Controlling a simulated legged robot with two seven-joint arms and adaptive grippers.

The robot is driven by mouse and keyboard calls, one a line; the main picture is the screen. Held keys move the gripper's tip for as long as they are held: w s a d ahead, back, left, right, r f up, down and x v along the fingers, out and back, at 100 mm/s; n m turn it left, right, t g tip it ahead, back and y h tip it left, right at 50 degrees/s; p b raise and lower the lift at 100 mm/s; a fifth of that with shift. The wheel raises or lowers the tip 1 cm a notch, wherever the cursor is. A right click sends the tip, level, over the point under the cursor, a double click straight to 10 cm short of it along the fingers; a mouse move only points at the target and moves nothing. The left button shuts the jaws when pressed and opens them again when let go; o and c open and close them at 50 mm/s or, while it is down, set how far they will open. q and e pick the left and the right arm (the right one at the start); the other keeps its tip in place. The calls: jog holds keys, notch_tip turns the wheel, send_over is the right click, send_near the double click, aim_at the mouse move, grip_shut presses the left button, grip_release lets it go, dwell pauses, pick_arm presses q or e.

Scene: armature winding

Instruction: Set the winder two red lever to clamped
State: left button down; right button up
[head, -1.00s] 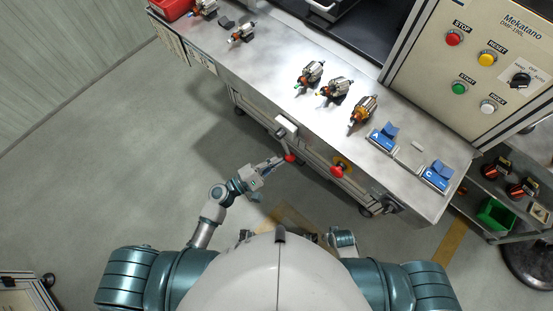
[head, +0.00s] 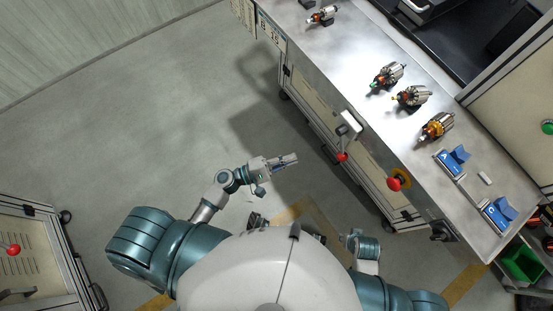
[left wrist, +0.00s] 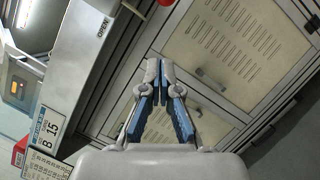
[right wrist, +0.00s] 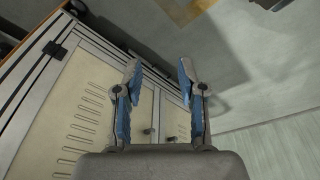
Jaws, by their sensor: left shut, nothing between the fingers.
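A lever with a red ball knob (head: 342,157) hangs from a pale bracket (head: 350,123) on the front edge of the bench. I cannot tell from a label which winder it belongs to. Another red-knobbed lever (head: 13,250) is on a cart at the far left. My left gripper (head: 294,159) is shut and empty, left of the bench lever and apart from it. In the left wrist view its fingertips (left wrist: 158,69) are together, and a bit of red (left wrist: 165,2) shows at the top edge. My right gripper (right wrist: 158,76) is open and empty.
The metal bench (head: 345,55) carries several armatures and blue stands (head: 452,160). A red button on a yellow base (head: 398,181) juts from its front, right of the lever. Floor (head: 150,130) at left is clear.

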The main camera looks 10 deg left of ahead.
pick_arm(q)
jog(key=s+f+m+g+y+p, duration=0.1)
jog(key=s+f+m+g+y, duration=0.15)
jog(key=f, duration=0.55)
jog(key=s+f+m+g+y+p, duration=0.1)
jog(key=s+f+m+g+y, duration=0.15)
jog(key=f, duration=0.55)
jog(key=s+a+f+m+g+y+p, duration=0.2)
jog(key=s+a+f+m+y, duration=0.3)
jog(key=s+a+f, duration=0.2)
jog(key=s+a+f+m+g+y+p, duration=0.2)
jog(key=s+a+f+m+y, duration=0.3)
jog(key=f, duration=0.7)
jog(key=shift+s+a+f+y, duration=0.3)
jog(key=shift+s+a+y, duration=0.5)
jog(key=shift+s, duration=0.4)
pick_arm(e)
jog(key=s+d+f, duration=0.1)
jog(key=s+f, duration=0.3)
jog(key=f, duration=1)
jog(key=shift+s+f+g, duration=0.2)
jog(key=shift+f+g, duration=0.1)
jog(key=shift+f, duration=0.05)
